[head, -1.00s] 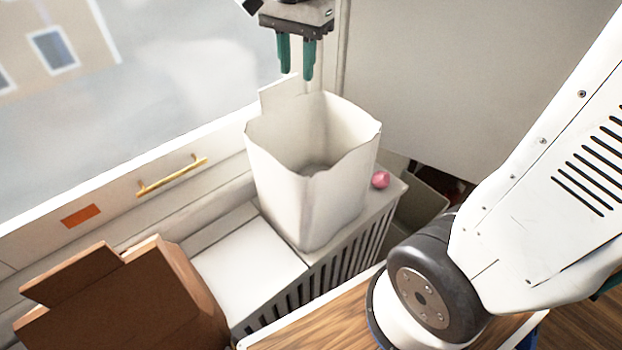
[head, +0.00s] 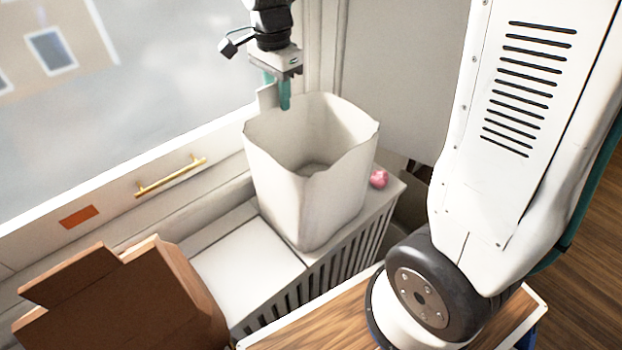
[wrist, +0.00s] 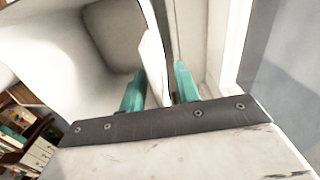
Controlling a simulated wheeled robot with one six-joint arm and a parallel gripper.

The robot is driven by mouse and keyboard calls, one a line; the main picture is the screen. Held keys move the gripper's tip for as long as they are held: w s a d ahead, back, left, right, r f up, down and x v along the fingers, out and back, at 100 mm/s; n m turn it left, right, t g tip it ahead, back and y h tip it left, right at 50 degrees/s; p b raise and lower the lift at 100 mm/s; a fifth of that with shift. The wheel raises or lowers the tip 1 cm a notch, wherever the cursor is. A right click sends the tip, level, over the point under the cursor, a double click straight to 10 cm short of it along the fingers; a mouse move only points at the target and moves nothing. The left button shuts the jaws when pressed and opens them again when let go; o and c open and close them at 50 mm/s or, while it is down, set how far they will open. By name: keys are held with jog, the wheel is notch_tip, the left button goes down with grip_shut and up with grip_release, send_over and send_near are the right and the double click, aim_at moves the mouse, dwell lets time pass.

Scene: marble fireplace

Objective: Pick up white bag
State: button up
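The white bag (head: 305,200) stands upright and open-topped on a white slatted ledge by the window. A flat tab rises from its back rim. My gripper (head: 278,92) points down at the back left of that rim. In the wrist view, my gripper's two teal fingers (wrist: 159,78) are apart, one on each side of the thin bag wall (wrist: 152,60). A gap shows between the wall and the right finger. The bag's hollow inside shows at upper left there. In the head view, the far finger is partly hidden by the tab.
A pink object (head: 379,178) lies on the ledge (head: 385,200) right of the bag. A brown cardboard box (head: 125,300) stands at lower left. The window and a wall with a gold handle (head: 172,177) are close behind.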

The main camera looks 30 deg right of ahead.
grip_shut()
jog(key=shift+r, duration=0.15)
